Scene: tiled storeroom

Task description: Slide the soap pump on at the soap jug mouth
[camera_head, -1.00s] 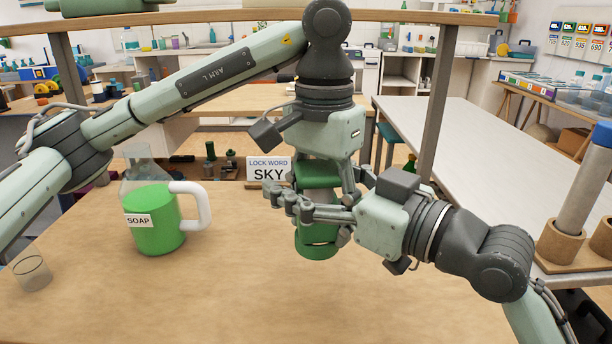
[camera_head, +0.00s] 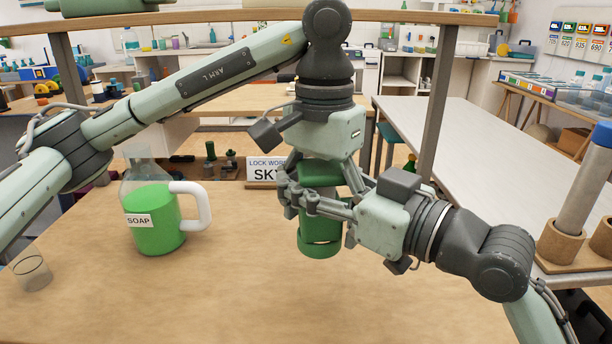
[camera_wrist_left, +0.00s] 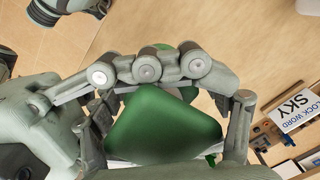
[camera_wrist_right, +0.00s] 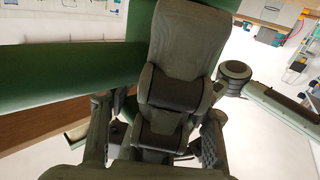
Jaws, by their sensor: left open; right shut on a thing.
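The soap jug (camera_head: 155,222) stands upright at the left of the table, a clear jug with green soap, a SOAP label and a white handle on its right. The green soap pump (camera_head: 320,241) is upright at the middle, right of the jug and apart from it. My right gripper (camera_head: 296,197) is shut on the pump from the side. My left gripper (camera_head: 320,188) points down, its open fingers around the pump's broad green head. That head (camera_wrist_left: 165,125) lies between the fingers in the left wrist view. The pump (camera_wrist_right: 90,75) looms large in the right wrist view. Fingers hide its middle.
A LOCK WORD SKY card (camera_head: 264,168) stands behind the grippers, partly covered. A clear glass (camera_head: 32,272) stands at the table's left edge. The table front is bare. A shelf beam (camera_head: 200,17) crosses above my left arm.

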